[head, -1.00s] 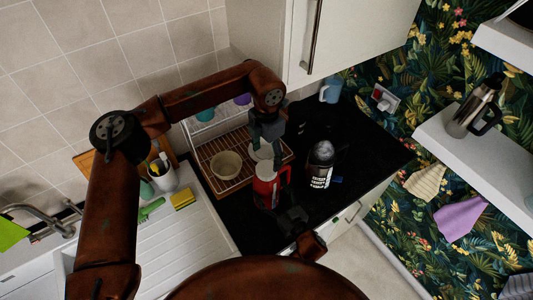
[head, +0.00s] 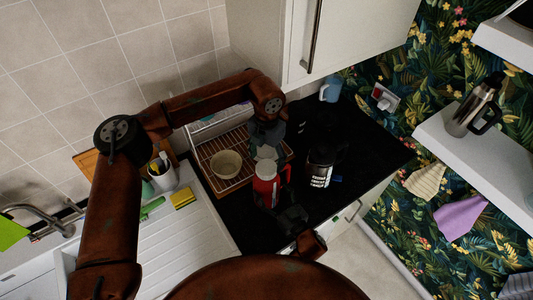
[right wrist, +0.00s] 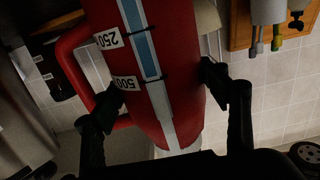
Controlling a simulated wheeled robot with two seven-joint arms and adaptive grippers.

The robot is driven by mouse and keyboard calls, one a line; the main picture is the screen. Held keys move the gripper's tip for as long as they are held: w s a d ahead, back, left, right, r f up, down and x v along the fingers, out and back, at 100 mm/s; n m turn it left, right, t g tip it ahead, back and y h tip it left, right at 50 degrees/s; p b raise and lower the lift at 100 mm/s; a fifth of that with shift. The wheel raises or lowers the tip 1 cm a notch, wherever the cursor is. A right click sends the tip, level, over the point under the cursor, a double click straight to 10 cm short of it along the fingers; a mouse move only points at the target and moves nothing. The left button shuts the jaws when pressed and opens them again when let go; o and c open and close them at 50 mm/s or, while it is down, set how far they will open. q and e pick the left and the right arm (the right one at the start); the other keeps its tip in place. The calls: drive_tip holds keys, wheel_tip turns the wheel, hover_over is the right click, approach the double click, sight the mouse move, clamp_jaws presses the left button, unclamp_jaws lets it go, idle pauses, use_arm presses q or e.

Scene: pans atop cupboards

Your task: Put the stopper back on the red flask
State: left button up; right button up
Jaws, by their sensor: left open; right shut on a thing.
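The red flask (head: 265,190) stands upright near the counter's front, with its handle to the right. My right gripper (head: 290,217) is shut on its body; the right wrist view shows the red flask (right wrist: 165,60) between the fingers, with upside-down volume labels. My left gripper (head: 267,143) is open, pointing down just above the flask. A whitish piece, likely the stopper (head: 266,153), shows at the fingertips over the flask's pale top. The fingers partly hide it, and I cannot tell whether it is seated.
A dark jar with white lettering (head: 320,170) stands close to the flask's right. A wooden rack (head: 232,183) with a cream bowl (head: 226,164) is behind left. A yellow sponge (head: 183,199) lies by the draining board (head: 180,240). A blue mug (head: 331,90) stands at the back.

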sight(266, 167)
use_arm(q)
drive_tip(key=shift+f, duration=2.45)
use_arm(e)
drive_tip(key=shift+f, duration=0.1)
use_arm(q)
drive_tip(key=shift+c, duration=0.2)
drive_tip(key=c, duration=1.2)
drive_tip(key=shift+o, duration=0.2)
drive_tip(key=o, duration=1.3)
drive_tip(key=shift+o, duration=0.2)
wheel_tip(266, 167, up, 12)
use_arm(e)
drive_tip(key=o, duration=2.4)
